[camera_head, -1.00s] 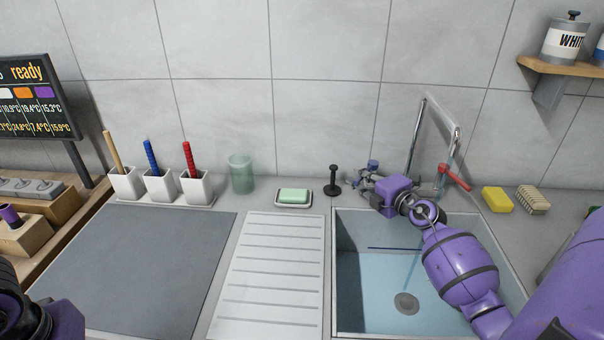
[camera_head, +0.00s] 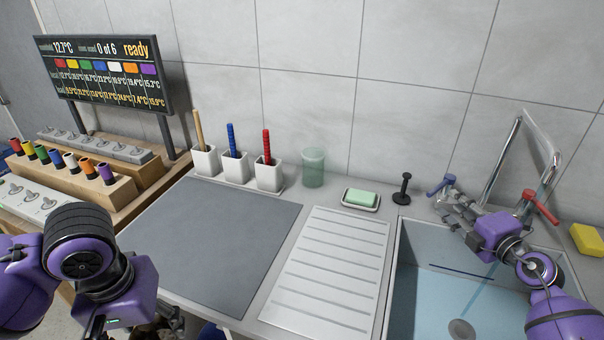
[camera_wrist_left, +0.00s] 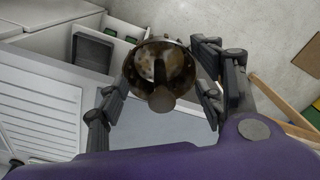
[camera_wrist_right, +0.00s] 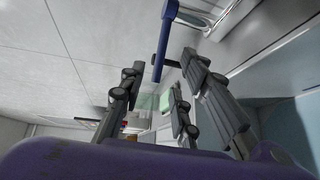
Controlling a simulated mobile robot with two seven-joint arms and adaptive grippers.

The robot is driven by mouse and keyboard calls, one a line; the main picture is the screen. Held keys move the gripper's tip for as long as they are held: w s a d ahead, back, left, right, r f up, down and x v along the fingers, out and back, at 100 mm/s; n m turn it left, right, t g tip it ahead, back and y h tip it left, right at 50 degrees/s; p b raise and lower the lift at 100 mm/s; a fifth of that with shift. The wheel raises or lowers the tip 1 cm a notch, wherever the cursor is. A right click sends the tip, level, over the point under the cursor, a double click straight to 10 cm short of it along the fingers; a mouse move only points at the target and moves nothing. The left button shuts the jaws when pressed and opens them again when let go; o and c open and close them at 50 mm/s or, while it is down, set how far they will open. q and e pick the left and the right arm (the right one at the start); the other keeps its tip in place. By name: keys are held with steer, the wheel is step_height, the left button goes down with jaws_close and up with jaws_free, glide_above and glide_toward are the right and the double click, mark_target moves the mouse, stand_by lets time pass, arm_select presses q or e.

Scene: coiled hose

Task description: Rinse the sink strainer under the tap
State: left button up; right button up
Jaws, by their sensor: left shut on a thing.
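The sink strainer (camera_wrist_left: 158,62), a round metal cup with brown specks, is in my left gripper (camera_wrist_left: 160,75), which is shut on it in the left wrist view. In the head view my left arm is at the lower left and the strainer is hidden. My right gripper (camera_head: 455,202) is at the tap's blue lever (camera_head: 441,185); in the right wrist view the blue lever (camera_wrist_right: 172,40) stands between its parted fingertips. I cannot tell whether they touch. The tap spout (camera_head: 522,145) and red lever (camera_head: 541,207) are behind the sink (camera_head: 402,270). A faint bluish streak shows above the drain (camera_head: 461,329).
A ribbed drainboard (camera_head: 330,270) and grey mat (camera_head: 225,245) lie left of the sink. Brush holders (camera_head: 236,168), a glass (camera_head: 313,167), a soap dish (camera_head: 361,200) and a black stopper (camera_head: 402,190) line the back. A display (camera_head: 105,75) stands far left.

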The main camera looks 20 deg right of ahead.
steer(key=s, duration=0.3)
steer(key=shift+s+r, duration=0.2)
steer(key=shift+r, duration=0.1)
steer(key=shift+f, duration=0.1)
stand_by(0.3)
